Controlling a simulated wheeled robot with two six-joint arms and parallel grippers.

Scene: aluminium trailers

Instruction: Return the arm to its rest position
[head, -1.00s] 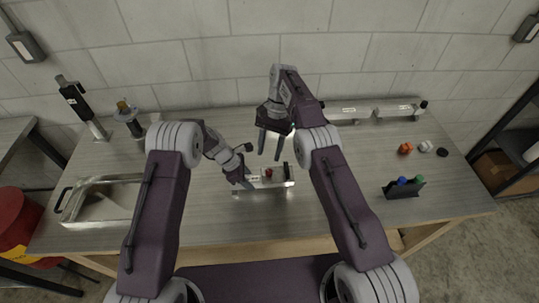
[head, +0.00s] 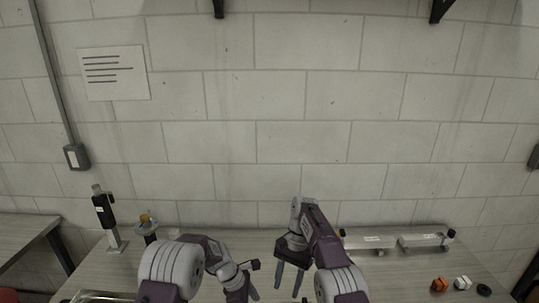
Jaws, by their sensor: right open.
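My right gripper (head: 289,279) is at the lower middle of the head view, its two dark fingers apart and pointing down over the grey table (head: 391,278). Nothing shows between its fingers. My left gripper (head: 247,287) is at the bottom edge, left of the right one. Its fingers are partly cut off by the frame, so its opening is hard to judge. Both forearms come up from the bottom of the view, bent at the elbows.
Aluminium trailers (head: 372,240) stand at the back right of the table. An orange piece (head: 439,284), a white piece (head: 462,282) and a black piece (head: 484,289) lie at right. A black bottle-like device (head: 105,212) and a small stand (head: 147,228) are at back left.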

